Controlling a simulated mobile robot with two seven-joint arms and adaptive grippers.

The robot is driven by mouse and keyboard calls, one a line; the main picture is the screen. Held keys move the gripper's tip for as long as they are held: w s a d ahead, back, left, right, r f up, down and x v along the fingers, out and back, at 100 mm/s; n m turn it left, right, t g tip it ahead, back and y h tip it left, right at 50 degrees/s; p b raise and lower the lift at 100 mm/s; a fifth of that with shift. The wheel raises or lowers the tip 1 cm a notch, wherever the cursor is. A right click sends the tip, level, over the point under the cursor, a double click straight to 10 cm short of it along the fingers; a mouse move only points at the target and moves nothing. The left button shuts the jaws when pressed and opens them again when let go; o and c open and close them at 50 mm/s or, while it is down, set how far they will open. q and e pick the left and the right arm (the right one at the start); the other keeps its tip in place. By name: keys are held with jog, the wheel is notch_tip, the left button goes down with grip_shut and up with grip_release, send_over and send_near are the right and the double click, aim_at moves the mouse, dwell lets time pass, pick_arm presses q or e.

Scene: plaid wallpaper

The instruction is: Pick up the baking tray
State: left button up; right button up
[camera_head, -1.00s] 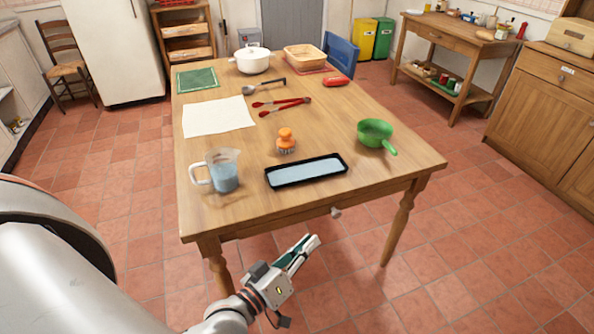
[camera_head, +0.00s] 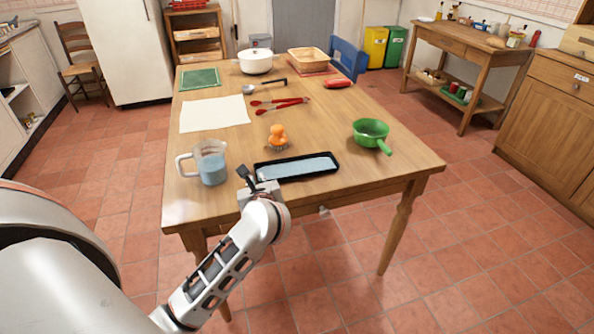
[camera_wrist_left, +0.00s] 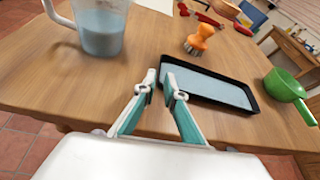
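The baking tray (camera_head: 298,167) is a shallow dark rectangular tray with a light blue-grey inside, lying flat near the table's front edge. It also shows in the left wrist view (camera_wrist_left: 212,88). My left gripper (camera_head: 247,178) is at the tray's left end, over the table's front edge. In the left wrist view its fingertips (camera_wrist_left: 160,76) stand a narrow gap apart, with the tray's left rim close behind and between them. I cannot tell whether they touch it. The tray still rests on the table. My right gripper is not in view.
A measuring jug (camera_head: 209,163) with bluish contents stands left of my gripper. An orange brush (camera_head: 277,136) stands just behind the tray, and a green pan (camera_head: 370,134) is to its right. The wooden table (camera_head: 335,202) is bare along its front right.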

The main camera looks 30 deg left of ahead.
pick_arm(q)
jog(key=b+x, duration=0.1)
jog(key=x, duration=0.5)
jog(key=shift+w+a+f, duration=0.1)
jog(key=shift+a, duration=0.1)
grip_shut()
jog(key=shift+r, duration=0.25)
